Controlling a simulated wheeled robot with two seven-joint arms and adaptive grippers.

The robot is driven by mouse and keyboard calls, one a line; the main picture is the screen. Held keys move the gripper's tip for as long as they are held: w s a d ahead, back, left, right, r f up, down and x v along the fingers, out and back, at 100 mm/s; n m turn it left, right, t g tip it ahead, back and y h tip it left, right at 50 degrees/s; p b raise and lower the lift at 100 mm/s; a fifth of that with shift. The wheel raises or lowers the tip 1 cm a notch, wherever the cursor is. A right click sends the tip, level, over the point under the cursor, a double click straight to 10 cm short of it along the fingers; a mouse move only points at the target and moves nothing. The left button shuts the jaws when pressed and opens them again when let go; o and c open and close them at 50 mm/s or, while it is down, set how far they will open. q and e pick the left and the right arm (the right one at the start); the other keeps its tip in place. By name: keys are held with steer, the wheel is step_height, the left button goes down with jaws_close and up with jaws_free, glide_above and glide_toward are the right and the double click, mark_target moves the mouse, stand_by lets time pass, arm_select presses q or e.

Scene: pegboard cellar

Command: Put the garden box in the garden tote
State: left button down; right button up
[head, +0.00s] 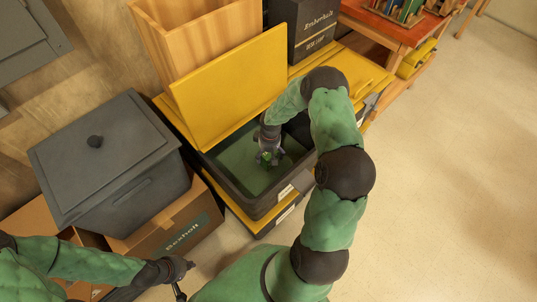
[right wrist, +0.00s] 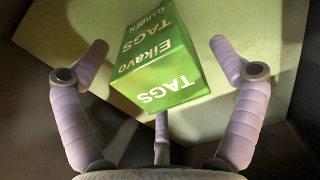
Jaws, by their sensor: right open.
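The garden box (right wrist: 160,62) is a small green carton printed "Eikavo TAGS GARDEN" in the right wrist view. It lies between and beyond the spread fingers of my right gripper (right wrist: 158,50), with gaps on both sides. In the head view my right gripper (head: 267,157) is down inside a dark open tote (head: 232,188) with a white front label and a raised yellow lid (head: 230,85). Only a bit of bright green shows at its fingers there. I cannot tell whether the box touches the tote's floor. My left gripper (head: 184,279) is empty and open at the lower left.
A dark lidded bin (head: 105,160) stands on cardboard boxes (head: 178,228) at the left. Behind the tote are a wooden box (head: 205,45) and a black carton (head: 305,30). A red-topped table (head: 385,25) stands at the upper right. The floor at the right is clear.

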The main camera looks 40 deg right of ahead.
steer(key=r+p, duration=0.1)
steer(key=r, duration=0.2)
steer(key=r+p, duration=0.1)
steer(key=r, duration=0.2)
steer(key=r+p, duration=0.1)
steer(key=r, duration=0.3)
steer(key=shift+s, duration=0.3)
stand_by(0.6)
